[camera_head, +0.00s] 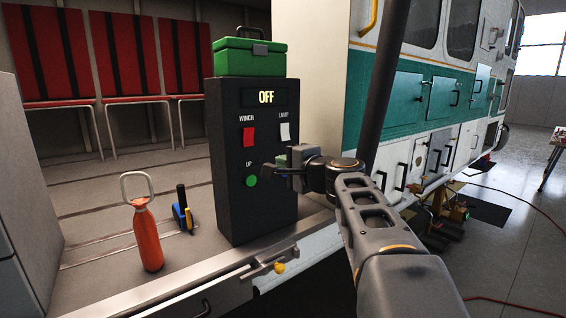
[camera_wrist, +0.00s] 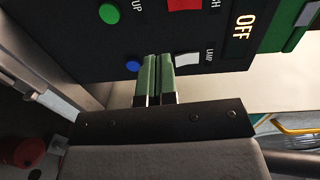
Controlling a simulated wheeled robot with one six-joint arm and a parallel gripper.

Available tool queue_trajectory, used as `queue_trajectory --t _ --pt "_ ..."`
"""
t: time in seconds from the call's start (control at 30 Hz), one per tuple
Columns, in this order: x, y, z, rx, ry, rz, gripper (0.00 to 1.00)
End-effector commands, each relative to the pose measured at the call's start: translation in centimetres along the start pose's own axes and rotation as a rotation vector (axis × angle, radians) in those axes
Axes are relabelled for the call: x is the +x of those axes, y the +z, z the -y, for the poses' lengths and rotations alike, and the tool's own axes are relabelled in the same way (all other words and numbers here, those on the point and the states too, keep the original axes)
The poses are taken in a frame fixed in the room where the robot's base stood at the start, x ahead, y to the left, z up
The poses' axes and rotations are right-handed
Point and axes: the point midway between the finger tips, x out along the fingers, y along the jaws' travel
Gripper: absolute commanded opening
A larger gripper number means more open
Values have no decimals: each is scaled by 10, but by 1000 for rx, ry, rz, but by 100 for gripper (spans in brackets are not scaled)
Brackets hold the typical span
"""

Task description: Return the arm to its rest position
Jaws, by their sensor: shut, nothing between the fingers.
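My gripper (camera_head: 279,166) is in front of the lower right part of a black control box (camera_head: 228,210). Its green-padded fingers are shut together and empty in the wrist view (camera_wrist: 157,65), pointing at the panel; whether they touch it I cannot tell. My arm reaches up from the lower right, bent at the wrist. The panel has an OFF display (camera_head: 266,97), a red WINCH switch (camera_head: 248,137), a white LAMP switch (camera_head: 285,132) and a green UP button (camera_head: 251,181). A blue button (camera_wrist: 133,66) beside the fingertips shows only in the wrist view.
A green case (camera_head: 245,60) sits on the box. A red-orange bottle with a loop handle (camera_head: 148,238) and a blue item (camera_head: 183,215) stand to its left. Red seats (camera_head: 120,55) line the back.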

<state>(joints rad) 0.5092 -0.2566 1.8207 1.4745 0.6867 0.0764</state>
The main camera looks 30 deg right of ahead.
Motion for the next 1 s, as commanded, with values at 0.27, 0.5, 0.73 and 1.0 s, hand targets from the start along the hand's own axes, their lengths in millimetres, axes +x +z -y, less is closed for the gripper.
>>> queue_trajectory --t 0.27,0.5,0.73,1.0 --pt "0 0 0 0 0 0 0" --pt "1 3 -19 -70 72 22 0" --pt "-23 36 -135 -377 492 185 0" --pt "-104 98 -242 -873 951 561 0"
